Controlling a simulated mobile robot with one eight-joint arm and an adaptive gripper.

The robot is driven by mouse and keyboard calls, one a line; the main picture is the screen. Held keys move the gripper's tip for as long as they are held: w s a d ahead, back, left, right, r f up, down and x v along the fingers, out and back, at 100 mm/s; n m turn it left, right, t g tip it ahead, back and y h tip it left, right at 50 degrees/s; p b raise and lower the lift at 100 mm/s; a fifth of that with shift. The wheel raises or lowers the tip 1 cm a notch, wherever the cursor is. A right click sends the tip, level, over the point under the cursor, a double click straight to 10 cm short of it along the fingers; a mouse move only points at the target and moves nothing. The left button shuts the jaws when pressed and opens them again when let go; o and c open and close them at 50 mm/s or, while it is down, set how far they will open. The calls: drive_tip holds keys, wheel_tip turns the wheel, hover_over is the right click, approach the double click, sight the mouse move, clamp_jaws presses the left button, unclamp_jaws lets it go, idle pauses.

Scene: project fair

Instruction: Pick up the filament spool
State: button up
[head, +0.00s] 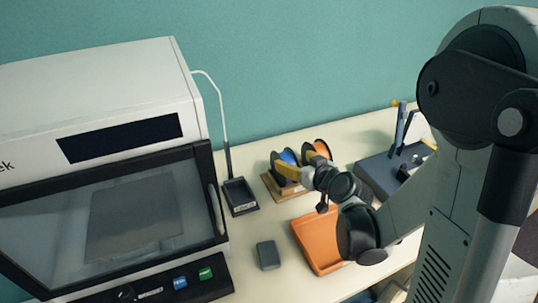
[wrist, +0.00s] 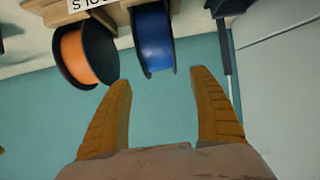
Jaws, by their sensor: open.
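Two filament spools sit side by side in a wooden holder (head: 271,188): a blue one (head: 288,158) on the left and an orange one (head: 322,148) on the right, both with black flanges. In the wrist view the blue spool (wrist: 154,40) lies just beyond and between my open fingertips, and the orange spool (wrist: 84,58) is to the left. The holder's labelled edge (wrist: 112,17) shows at the top there. My gripper (head: 286,172) is open and empty; its yellow fingers (wrist: 162,76) appear apart from both spools. In the head view my wrist partly hides the holder and spools.
A large white machine with a glass front (head: 120,100) stands left. A black tray (head: 239,197) with a cable, a small grey block (head: 268,255) and an orange tray (head: 318,249) are nearby. A dark device (head: 385,172) stands right. The teal wall is behind.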

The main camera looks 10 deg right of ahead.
sight(290, 158)
drive_tip(key=b+x, duration=0.1)
drive_tip(key=x, duration=0.4)
drive_tip(key=shift+w+d+f, duration=0.15)
drive_tip(key=shift+f, duration=0.05)
drive_tip(key=x, duration=0.2)
drive_tip(key=b+x, duration=0.2)
drive_tip(key=x, duration=0.1)
drive_tip(key=shift+w+a+f, duration=0.15)
drive_tip(key=shift+w+a, duration=0.1)
drive_tip(key=shift+a, duration=0.05)
drive_tip(key=c, duration=1.5)
